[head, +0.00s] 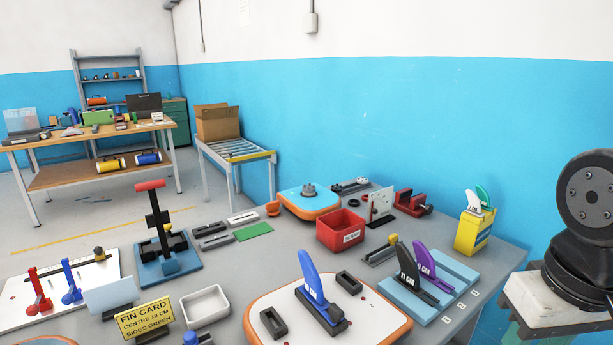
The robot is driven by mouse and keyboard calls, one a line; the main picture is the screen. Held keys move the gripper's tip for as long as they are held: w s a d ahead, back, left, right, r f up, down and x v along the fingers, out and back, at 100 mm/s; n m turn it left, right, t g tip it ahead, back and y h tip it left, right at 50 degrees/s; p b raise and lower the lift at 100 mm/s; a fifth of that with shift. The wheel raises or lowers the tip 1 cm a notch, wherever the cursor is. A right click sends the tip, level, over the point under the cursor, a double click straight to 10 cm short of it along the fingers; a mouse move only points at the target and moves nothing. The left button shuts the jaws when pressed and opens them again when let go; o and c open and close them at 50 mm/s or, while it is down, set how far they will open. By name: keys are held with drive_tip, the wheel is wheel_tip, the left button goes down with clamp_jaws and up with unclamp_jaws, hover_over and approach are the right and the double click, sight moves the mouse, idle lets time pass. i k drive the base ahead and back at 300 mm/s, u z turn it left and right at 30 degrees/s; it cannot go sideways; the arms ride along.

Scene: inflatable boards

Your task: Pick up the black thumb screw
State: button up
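I cannot pick out a black thumb screw for certain. A small dark knob-like piece (99,252) stands at the back right of the white board on the left. Small dark ring-like parts (354,201) lie near the back edge of the grey table, too small to identify. A blue fin (312,284) stands upright in a dark base on the white, orange-edged board (383,334), between two black slotted blocks (349,282) (273,322). My gripper is out of view; only part of my arm shows at the right edge.
The grey table (253,278) is crowded. A red bin (341,230), blue press (168,262), white tray (204,306), yellow fin card sign (145,320), light blue fin rack (429,287) and yellow holder (474,232) stand on it. A wooden bench (85,134) stands farther back.

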sight(336, 313)
drive_tip(key=z, duration=1.5)
drive_tip(key=k, duration=0.9)
drive_tip(key=u, duration=1.45)
